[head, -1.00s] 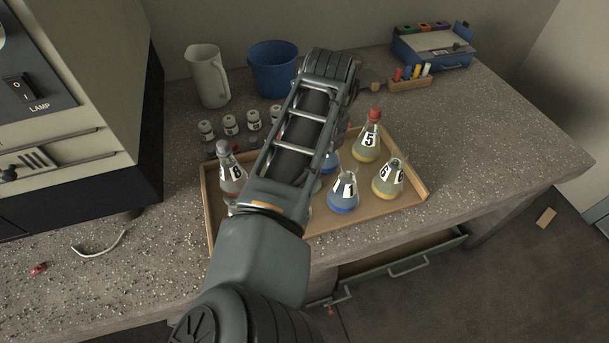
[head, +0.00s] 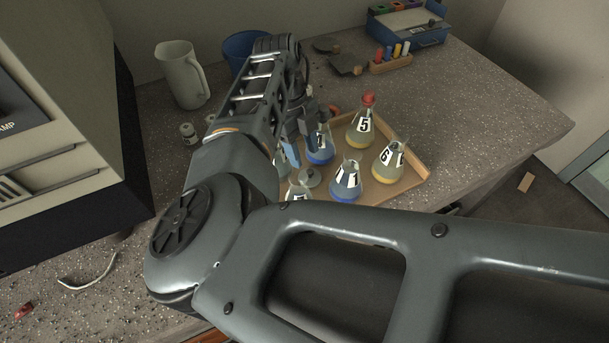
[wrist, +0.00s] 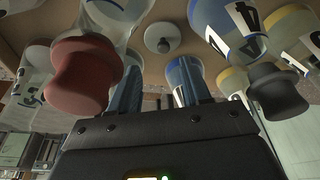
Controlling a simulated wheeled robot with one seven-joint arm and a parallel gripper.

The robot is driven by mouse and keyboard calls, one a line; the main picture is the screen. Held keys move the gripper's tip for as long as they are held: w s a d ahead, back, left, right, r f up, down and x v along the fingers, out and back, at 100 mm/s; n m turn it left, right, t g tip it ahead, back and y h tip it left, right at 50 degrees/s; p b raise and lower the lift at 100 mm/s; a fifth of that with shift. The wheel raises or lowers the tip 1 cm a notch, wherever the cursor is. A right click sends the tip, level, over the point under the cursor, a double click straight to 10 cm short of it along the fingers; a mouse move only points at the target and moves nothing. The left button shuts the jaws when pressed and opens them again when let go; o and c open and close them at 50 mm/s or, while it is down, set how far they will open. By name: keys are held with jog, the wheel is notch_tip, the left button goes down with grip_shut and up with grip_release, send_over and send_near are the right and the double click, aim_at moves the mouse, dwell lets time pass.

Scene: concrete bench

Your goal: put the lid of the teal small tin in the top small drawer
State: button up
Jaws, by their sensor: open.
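A small round grey lid-like piece with a knob (head: 309,178) lies on the wooden tray among the flasks. It also shows in the wrist view (wrist: 163,45), beyond my fingertips and roughly between them. I cannot tell whether it is the teal tin's lid; its colour looks grey. My gripper (head: 297,148) is over the tray, open and empty, up and left of that piece in the head view. Its two fingers (wrist: 161,82) are apart in the wrist view. I cannot make out the teal tin. The top small drawer is not identifiable; my arm hides most of the bench front.
Flasks crowd the tray (head: 413,188), including red-stoppered flask 5 (head: 362,128) and flask 1 (head: 346,183). In the wrist view a red stopper (wrist: 82,78) and a black stopper (wrist: 275,90) flank my fingers. A pitcher (head: 180,75) stands behind. Bench is clear at right.

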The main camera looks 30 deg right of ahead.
aim_at(310, 171)
jog(key=shift+w+p+x, duration=0.15)
jog(key=shift+p+x, duration=0.15)
jog(key=shift+x, duration=1.2)
jog(key=shift+w+p+x, duration=0.15)
jog(key=shift+p+x, duration=0.1)
jog(key=shift+x, duration=1.2)
jog(key=shift+d, duration=0.25)
grip_shut()
